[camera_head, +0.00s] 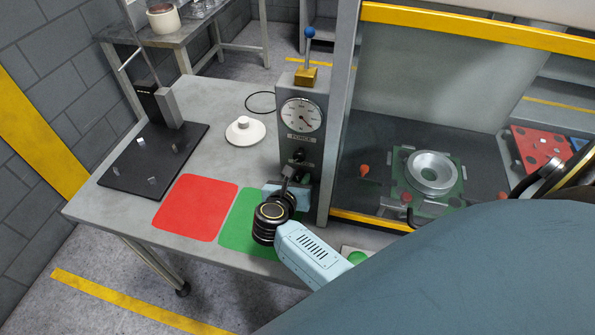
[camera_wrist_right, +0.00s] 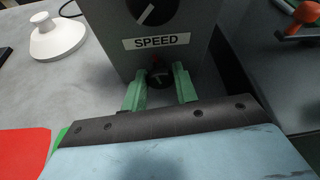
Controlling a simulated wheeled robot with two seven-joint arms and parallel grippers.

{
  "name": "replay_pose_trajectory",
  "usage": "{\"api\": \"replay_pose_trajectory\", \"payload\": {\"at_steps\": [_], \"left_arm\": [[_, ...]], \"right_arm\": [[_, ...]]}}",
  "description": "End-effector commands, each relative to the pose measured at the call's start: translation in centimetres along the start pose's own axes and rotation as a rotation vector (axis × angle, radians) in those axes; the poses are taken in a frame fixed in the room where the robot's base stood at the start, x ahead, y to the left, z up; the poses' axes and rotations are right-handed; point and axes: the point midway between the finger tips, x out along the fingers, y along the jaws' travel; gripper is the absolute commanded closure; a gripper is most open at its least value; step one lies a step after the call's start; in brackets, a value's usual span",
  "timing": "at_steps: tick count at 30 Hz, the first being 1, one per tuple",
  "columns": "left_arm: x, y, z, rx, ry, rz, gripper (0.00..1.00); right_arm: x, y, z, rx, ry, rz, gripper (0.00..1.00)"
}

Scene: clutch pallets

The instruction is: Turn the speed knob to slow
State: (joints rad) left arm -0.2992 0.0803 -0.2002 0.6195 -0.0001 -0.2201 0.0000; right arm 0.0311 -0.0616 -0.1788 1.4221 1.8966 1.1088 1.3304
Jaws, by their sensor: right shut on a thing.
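The grey control box (camera_head: 305,105) stands on the table with a round dial gauge on its front. My left gripper is not in view.
An upper knob (camera_head: 298,156) with a white line sits above the SPEED label. A red mat (camera_head: 196,208) and green mat (camera_head: 237,230) lie left of the gripper. A white round piece (camera_head: 244,131) stands behind. The machine frame (camera_head: 342,110) rises close on the right.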

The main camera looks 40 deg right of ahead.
Motion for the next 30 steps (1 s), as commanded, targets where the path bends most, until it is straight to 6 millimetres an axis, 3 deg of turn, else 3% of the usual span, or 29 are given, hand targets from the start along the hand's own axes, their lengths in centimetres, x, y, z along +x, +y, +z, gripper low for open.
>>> {"api": "replay_pose_trajectory", "payload": {"at_steps": [18,30], "left_arm": [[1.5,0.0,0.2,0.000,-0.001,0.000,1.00],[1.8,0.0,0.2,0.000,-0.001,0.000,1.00]], "right_arm": [[0.0,0.4,-0.2,-0.361,0.003,-0.149,0.94],[0.0,0.4,-0.1,-0.433,0.001,-0.179,0.94]]}}
